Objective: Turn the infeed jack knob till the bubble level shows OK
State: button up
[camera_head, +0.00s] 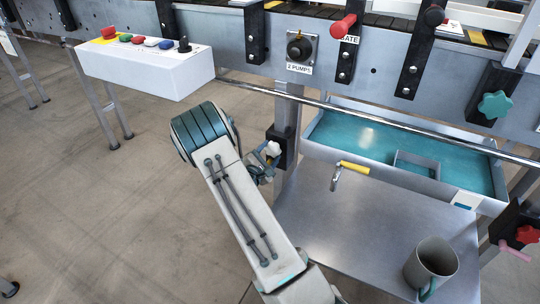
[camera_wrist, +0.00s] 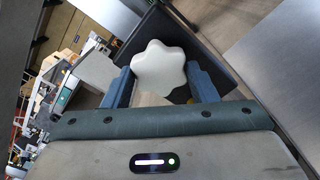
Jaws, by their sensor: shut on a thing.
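A white star-shaped knob (camera_wrist: 160,68) sits between the two blue fingers of my gripper (camera_wrist: 161,84) in the wrist view, and the fingers are closed on its sides. In the head view the white knob (camera_head: 273,149) shows beside a black block (camera_head: 283,142) on the machine's leg, with my gripper (camera_head: 266,158) at it, partly hidden behind my arm. I cannot make out a bubble level or its reading in either view.
A steel shelf (camera_head: 330,235) right of my arm carries a grey mug (camera_head: 432,264) and a yellow-handled tool (camera_head: 351,168). A teal tray (camera_head: 370,140) lies behind it. A white button box (camera_head: 150,70) is at upper left. The floor at left is clear.

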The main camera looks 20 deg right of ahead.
jog(key=shift+w+a, duration=0.1)
jog(key=shift+a, duration=0.1)
dwell(0.3)
jog(key=o, duration=1)
jog(key=shift+a, duration=0.1)
jog(key=shift+c, duration=0.2)
jog(key=shift+d, duration=0.2)
jog(key=p+v, duration=0.3)
jog(key=v, duration=1.1)
jog(key=shift+d, duration=0.1)
